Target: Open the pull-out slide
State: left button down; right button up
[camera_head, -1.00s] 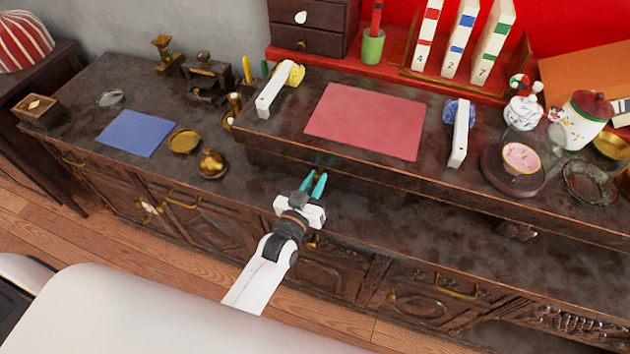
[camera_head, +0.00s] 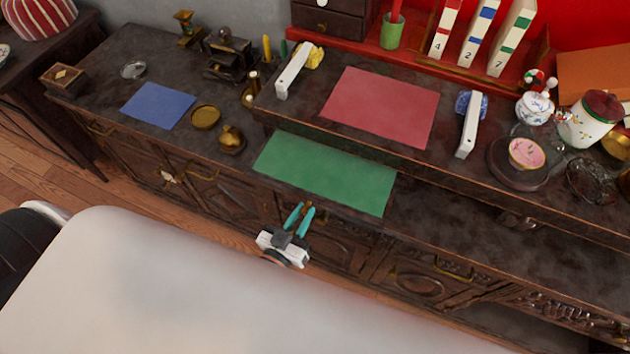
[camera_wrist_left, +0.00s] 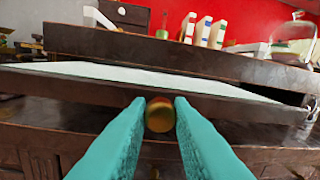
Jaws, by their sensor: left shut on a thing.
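The pull-out slide (camera_head: 325,174) is drawn out from under the raised part of the dark cabinet, and its green top shows in the head view. In the left wrist view its top (camera_wrist_left: 130,72) looks pale with glare, above a dark wooden front edge. My left gripper (camera_head: 303,209) is at the slide's front edge. In the left wrist view its teal fingers (camera_wrist_left: 160,103) are on both sides of a round brass knob (camera_wrist_left: 160,118) and shut on it. My right gripper is not in view.
A red mat (camera_head: 381,106) lies on the raised top between two white upright blocks. A brass pot (camera_head: 231,138) and a brass dish (camera_head: 205,117) stand left of the slide. A blue mat (camera_head: 158,105) lies farther left. A pink-topped bowl (camera_head: 527,153) stands at the right.

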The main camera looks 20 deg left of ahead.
pick_arm(q)
jog(key=s, duration=0.6)
jog(key=shift+p, duration=0.45)
jog(key=shift+s+a+f, duration=0.1)
jog(key=shift+s, duration=0.05)
jog(key=c, duration=1.4)
grip_release()
jog(key=shift+o, duration=0.5)
jog(key=shift+s, duration=0.2)
